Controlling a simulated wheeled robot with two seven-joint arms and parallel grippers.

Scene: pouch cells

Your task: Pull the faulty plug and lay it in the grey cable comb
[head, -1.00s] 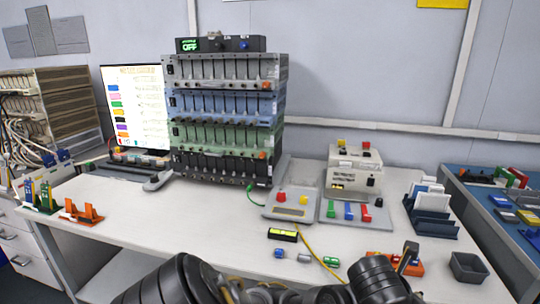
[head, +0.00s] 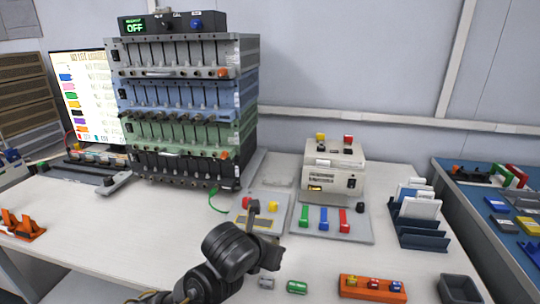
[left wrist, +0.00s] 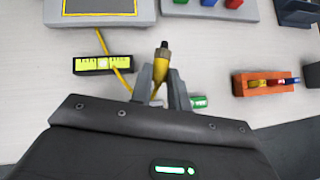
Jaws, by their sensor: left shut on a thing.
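My left gripper (left wrist: 160,88) is shut on a yellow plug-like piece with a dark tip (left wrist: 162,60), which points up in the left wrist view. In the head view my left gripper (head: 262,218) is above the front of the bench, and the held piece is hard to make out. A rack of cells (head: 190,115) stands in stacked grey, blue and green rows, with many dark plugs; I cannot tell which is faulty. A low dark grey slotted strip (head: 75,165) left of the rack may be the cable comb. My right gripper is not in view.
An orange holder (head: 372,289), a grey bin (head: 460,287), a card stand (head: 420,235) and a beige box (head: 333,165) stand right.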

